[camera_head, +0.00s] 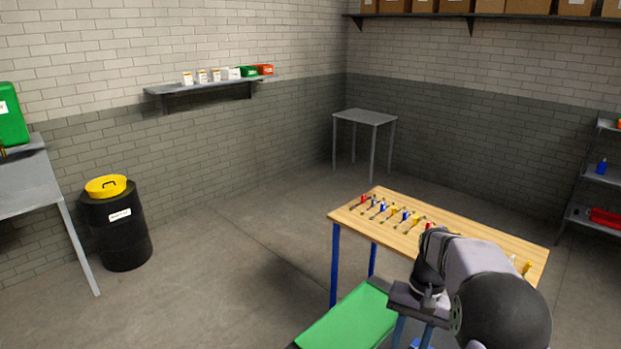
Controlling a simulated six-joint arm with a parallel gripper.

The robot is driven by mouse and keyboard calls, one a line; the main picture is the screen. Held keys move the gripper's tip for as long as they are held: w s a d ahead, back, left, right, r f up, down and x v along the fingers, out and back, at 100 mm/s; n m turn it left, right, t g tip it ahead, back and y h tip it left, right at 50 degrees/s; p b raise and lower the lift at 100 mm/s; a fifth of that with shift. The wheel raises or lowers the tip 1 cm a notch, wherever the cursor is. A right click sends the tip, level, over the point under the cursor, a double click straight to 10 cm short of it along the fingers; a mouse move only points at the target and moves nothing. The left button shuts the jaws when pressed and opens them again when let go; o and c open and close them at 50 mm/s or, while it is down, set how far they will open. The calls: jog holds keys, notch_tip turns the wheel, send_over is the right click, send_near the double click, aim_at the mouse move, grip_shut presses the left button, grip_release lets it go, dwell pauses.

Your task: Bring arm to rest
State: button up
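My arm (480,275) reaches in from the lower right, a grey link with black joints, folded in front of the wooden table (475,228). My gripper (418,304) is at its dark end, left of the big black joint and in front of the table's near edge, close to the green surface (345,322).
Several tools with red, blue and yellow handles (382,207) lie along the wooden table. A black barrel with a yellow lid (106,187) stands left. A small grey table (366,117) stands at the back. The floor at left centre is clear.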

jog(key=s+a+f+n+t+h, duration=0.1)
jog(key=s+a+f+n, duration=0.15)
jog(key=s, duration=0.65)
jog(key=s+a+f+n+t, duration=0.1)
jog(key=s+a+n, duration=0.25)
jog(key=s, duration=0.55)
notch_tip(320, 180, down, 11)
jog(key=b, duration=1.1)
jog(key=shift+s+a, duration=0.1)
